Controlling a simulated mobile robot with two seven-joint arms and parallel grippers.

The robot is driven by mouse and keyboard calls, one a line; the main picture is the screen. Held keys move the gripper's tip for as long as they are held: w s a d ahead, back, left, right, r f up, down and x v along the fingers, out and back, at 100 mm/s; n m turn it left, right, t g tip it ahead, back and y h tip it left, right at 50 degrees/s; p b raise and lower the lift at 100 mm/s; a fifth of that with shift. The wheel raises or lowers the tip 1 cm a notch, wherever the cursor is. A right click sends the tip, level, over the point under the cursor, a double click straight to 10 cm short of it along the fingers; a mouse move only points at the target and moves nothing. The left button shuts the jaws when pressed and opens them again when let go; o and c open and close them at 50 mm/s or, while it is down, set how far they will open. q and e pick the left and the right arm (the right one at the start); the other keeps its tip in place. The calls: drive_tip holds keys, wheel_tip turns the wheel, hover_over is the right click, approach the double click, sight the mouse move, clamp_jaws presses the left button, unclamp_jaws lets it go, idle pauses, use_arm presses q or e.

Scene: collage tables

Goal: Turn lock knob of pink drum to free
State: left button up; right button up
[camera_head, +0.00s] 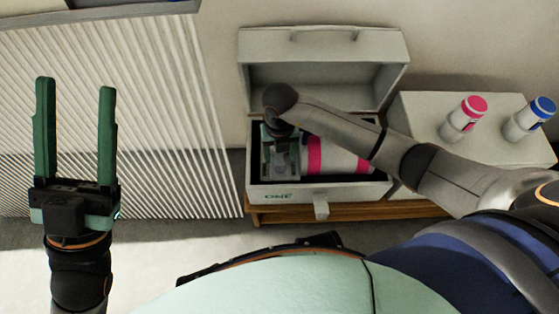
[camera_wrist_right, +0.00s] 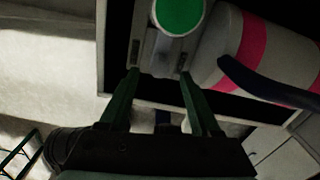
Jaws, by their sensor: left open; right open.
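The pink drum (camera_head: 342,155), a white cylinder with pink bands, lies on its side in the open grey box. It also shows in the right wrist view (camera_wrist_right: 228,50), partly behind a dark curved bar. A round green-faced part (camera_wrist_right: 180,14) on a grey fitting sits beside the drum's end. I cannot tell if it is the lock knob. My right gripper (camera_wrist_right: 158,73) is open, reaching down into the box, its fingertips at the grey fitting below the green face. My right arm hides part of the drum in the head view. My left gripper (camera_head: 74,86) is open and empty, away from the box.
The box (camera_head: 350,192) has its lid (camera_head: 322,50) raised behind and a latch tab in front. It stands on a wooden table (camera_head: 370,211). To the right, a white box (camera_head: 415,110) carries a pink-capped bottle (camera_head: 462,120) and a blue-capped bottle (camera_head: 528,118). A ribbed panel stands left.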

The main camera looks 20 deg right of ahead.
sight(279, 160)
drive_tip(key=shift+f+b, duration=0.4)
drive_tip(key=shift+f, duration=1)
drive_tip(key=shift+c, duration=0.2)
clamp_jaws()
